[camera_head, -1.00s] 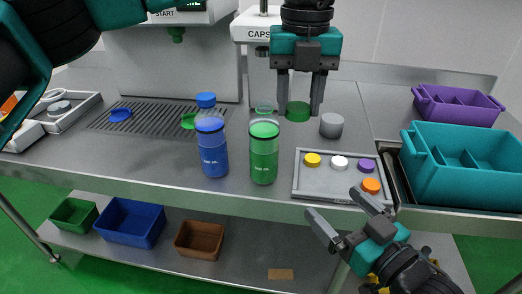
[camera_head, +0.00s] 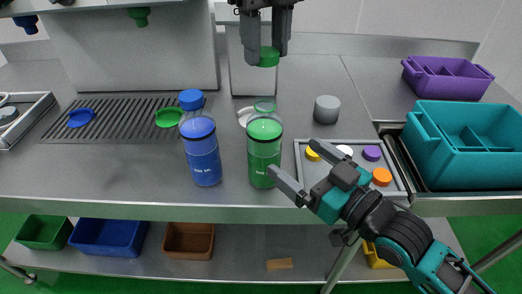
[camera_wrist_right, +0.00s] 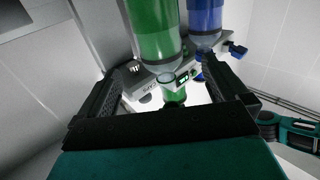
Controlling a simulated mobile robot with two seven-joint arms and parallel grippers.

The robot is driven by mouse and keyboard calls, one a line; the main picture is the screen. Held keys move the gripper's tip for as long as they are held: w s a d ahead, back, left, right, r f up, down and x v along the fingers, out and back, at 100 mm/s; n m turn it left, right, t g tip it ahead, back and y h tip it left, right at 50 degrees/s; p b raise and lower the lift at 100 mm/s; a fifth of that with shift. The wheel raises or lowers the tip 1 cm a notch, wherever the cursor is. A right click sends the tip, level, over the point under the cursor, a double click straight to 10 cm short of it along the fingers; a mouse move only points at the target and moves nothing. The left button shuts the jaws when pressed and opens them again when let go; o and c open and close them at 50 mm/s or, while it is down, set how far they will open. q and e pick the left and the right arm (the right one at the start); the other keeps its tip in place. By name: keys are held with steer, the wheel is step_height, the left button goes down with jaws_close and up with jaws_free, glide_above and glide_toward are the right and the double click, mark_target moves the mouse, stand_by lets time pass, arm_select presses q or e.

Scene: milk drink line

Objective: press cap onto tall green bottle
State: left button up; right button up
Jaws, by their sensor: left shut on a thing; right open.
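The tall green bottle (camera_head: 264,160) stands upright near the table's front edge. Its clear upper part ends in an uncapped mouth. My left gripper (camera_head: 267,56) is shut on the green cap (camera_head: 269,58) and holds it above the bottle, apart from the mouth. My right gripper (camera_head: 294,167) is open at the bottle's right side, its fingertips pointing at the bottle. In the right wrist view, the green bottle (camera_wrist_right: 155,35) shows upside down beyond the open right gripper (camera_wrist_right: 165,85). Whether the fingers touch it cannot be told.
A blue bottle (camera_head: 205,165) with a blue cap (camera_head: 191,99) stands close left. A grey cylinder (camera_head: 326,109) and a tray (camera_head: 398,188) of coloured caps are to the right. Purple (camera_head: 450,85) and teal (camera_head: 468,170) bins stand farther right. A machine (camera_head: 135,60) stands behind.

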mark_target(258, 129)
steer(key=x, duration=1.2)
steer(key=shift+c, duration=0.3)
steer(key=c, duration=1.4)
arm_select(q)
steer(key=shift+f, duration=2.5)
steer(key=shift+f, duration=0.9)
steer(key=shift+f, duration=0.6)
